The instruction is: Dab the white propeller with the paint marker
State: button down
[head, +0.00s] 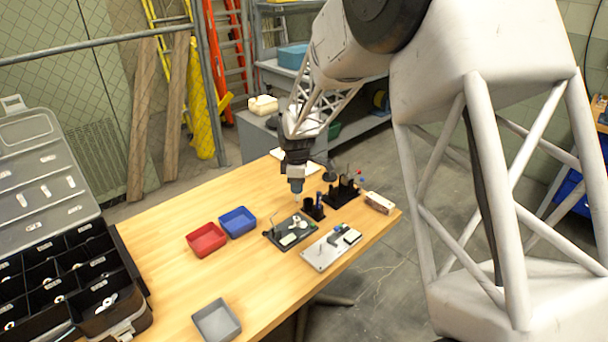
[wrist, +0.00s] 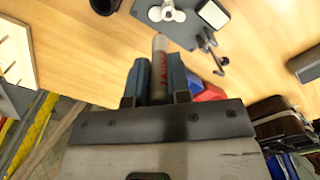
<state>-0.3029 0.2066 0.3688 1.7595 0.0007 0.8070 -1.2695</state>
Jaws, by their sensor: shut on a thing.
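My gripper (head: 297,187) is above the back part of the dark plate (head: 272,234) on the wooden table. It is shut on the paint marker (wrist: 161,66), a light, slim body with red lettering. In the wrist view the marker sticks out between the two blue-grey fingers, toward the plate. The white propeller (wrist: 166,12) lies on the plate near the top edge of the wrist view, past the marker's end. It is small and partly under the gripper in the head view (head: 297,219). I cannot tell whether the marker touches anything.
A black holder (head: 313,211) stands right beside the plate, with a black rack (head: 342,193) behind it. A light grey plate (head: 322,257) lies in front. A bent metal hook (wrist: 213,52) rises from the dark plate. Red (head: 206,240) and blue (head: 238,222) bins sit left.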

aim_at(295, 220)
jog(key=shift+s+a+f, duration=0.1)
jog(key=shift+s+a, duration=0.1)
jog(key=shift+s, duration=0.3)
jog(key=shift+s+a, duration=0.15)
jog(key=shift+s, duration=0.35)
jog(key=shift+f, duration=0.1)
jog(key=shift+f, duration=1.8)
jog(key=shift+f, duration=0.8)
dwell(2.7)
jog(key=shift+r, duration=0.1)
jog(key=shift+r, duration=2.55)
